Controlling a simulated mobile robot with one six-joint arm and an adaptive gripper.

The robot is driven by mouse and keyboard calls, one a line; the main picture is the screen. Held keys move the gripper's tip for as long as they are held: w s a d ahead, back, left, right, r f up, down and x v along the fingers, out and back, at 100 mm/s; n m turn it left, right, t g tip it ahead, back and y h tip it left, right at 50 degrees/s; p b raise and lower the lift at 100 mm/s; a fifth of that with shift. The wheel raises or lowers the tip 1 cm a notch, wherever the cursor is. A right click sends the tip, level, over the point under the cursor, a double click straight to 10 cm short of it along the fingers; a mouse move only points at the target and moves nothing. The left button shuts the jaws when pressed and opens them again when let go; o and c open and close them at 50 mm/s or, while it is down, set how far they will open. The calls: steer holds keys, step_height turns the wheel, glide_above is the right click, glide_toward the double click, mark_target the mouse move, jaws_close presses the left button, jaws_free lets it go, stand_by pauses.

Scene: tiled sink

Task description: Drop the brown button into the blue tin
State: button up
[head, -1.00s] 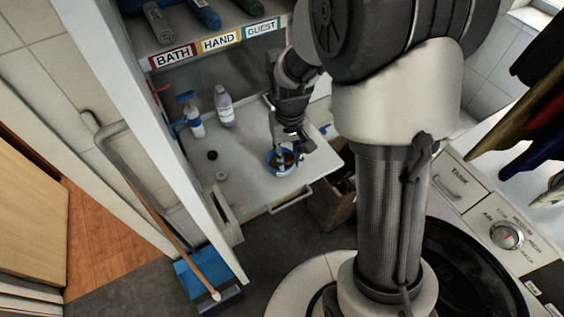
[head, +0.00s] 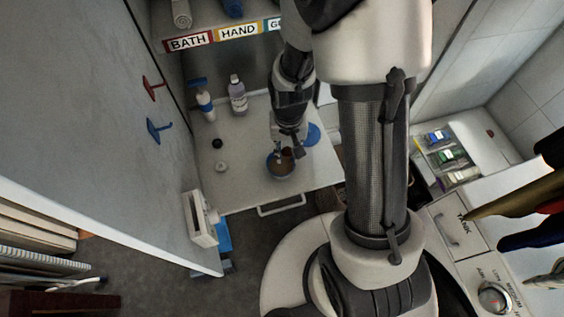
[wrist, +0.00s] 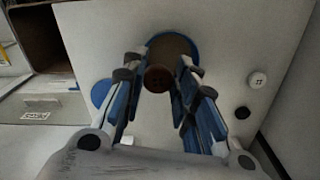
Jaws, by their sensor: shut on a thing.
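The round brown button (wrist: 157,79) is between my fingertips in the wrist view, and my gripper (wrist: 158,72) is shut on it. The blue tin (wrist: 186,41) is open and lies just beyond the button in this view, its near side partly hidden by the button and fingers. In the head view my gripper (head: 283,152) points down over the blue tin (head: 279,176), which stands on the white pull-out surface. The gap between button and tin is hard to judge.
A blue disc, perhaps the lid (head: 313,133), lies beside the tin. A white button (wrist: 258,79) and a black button (wrist: 242,113) lie on the surface (head: 245,185). Two bottles, one white and blue (head: 205,106) and one pale (head: 238,97), stand at the back.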

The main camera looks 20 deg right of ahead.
step_height(320, 180, down, 5)
steer(key=b, duration=0.3)
steer(key=shift+r, duration=0.1)
steer(key=o, duration=0.8)
steer(key=shift+r, duration=0.1)
step_height(320, 180, up, 12)
steer(key=shift+f, duration=0.1)
stand_by(0.5)
